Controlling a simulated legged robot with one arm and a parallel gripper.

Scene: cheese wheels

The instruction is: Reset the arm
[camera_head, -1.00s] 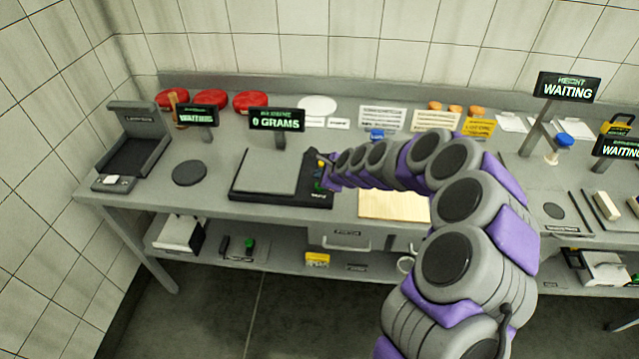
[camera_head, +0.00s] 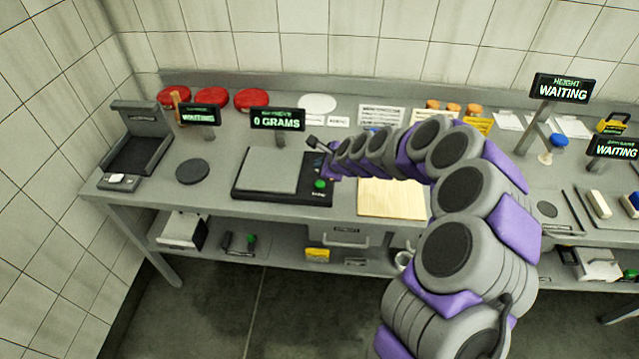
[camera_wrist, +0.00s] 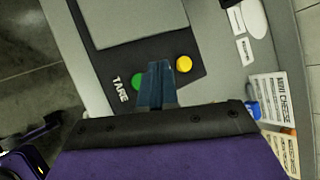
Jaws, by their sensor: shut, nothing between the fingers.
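My gripper (camera_head: 316,143) is shut and empty at the end of my purple and grey arm. It is above the right side of the black scale (camera_head: 250,195), which has a grey plate and a green button (camera_head: 319,184). In the wrist view my shut fingers (camera_wrist: 155,84) lie between the green button (camera_wrist: 137,83) and a yellow button (camera_wrist: 183,64), partly covering the green one. I cannot tell how high they are above the scale. The scale's display (camera_head: 277,120) reads 0 GRAMS.
Red cheese wheels (camera_head: 250,99) stand at the back of the grey bench (camera_head: 221,160). A wooden board (camera_head: 391,200) lies right of the scale. A black disc (camera_head: 192,172) and a dark tray (camera_head: 138,152) are to the left. Display signs (camera_head: 563,89) stand on posts.

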